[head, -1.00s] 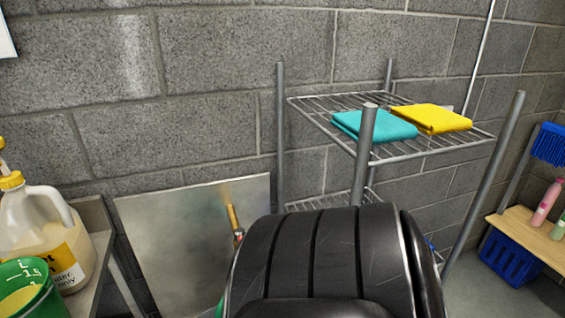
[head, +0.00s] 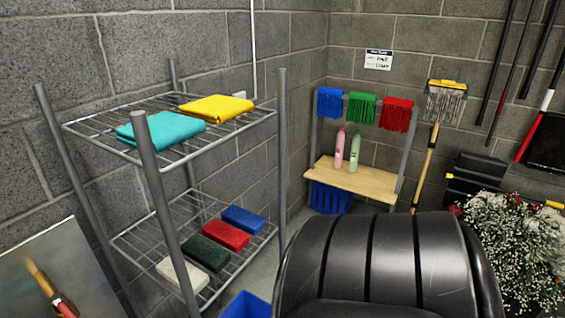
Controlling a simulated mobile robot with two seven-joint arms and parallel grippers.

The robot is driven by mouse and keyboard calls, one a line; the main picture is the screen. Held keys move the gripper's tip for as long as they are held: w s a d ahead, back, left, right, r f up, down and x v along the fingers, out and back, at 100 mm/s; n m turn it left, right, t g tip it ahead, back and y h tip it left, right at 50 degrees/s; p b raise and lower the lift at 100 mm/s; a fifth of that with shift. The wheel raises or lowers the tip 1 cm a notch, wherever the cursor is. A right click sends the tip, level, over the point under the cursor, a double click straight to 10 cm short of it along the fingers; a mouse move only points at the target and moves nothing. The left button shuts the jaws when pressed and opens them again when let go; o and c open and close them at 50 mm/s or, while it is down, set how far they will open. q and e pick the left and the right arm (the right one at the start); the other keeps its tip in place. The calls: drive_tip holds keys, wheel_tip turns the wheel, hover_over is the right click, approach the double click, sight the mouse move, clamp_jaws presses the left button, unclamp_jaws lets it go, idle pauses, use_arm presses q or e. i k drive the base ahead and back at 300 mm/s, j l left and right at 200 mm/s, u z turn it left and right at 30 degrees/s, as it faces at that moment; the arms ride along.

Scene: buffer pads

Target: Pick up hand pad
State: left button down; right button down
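Several pads lie in a row on the lower wire shelf (head: 222,268) of a metal rack: a white pad (head: 180,272), a dark green pad (head: 206,253), a red pad (head: 226,235) and a blue pad (head: 243,219). I cannot tell which one is the hand pad. A folded teal cloth (head: 160,130) and a folded yellow cloth (head: 217,107) lie on the upper shelf (head: 98,120). Neither of my grippers is in view.
Rack posts (head: 165,215) stand in front of the shelves. A blue container (head: 247,304) is below the rack. A wooden shelf (head: 352,180) holds two bottles. White flowers (head: 510,245) stand at right. A black ribbed shape hides the lower middle.

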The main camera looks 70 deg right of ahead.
sight(228, 237)
drive_tip(key=z, duration=1.8)
drive_tip(key=u, duration=2.7)
drive_tip(key=z, duration=2.7)
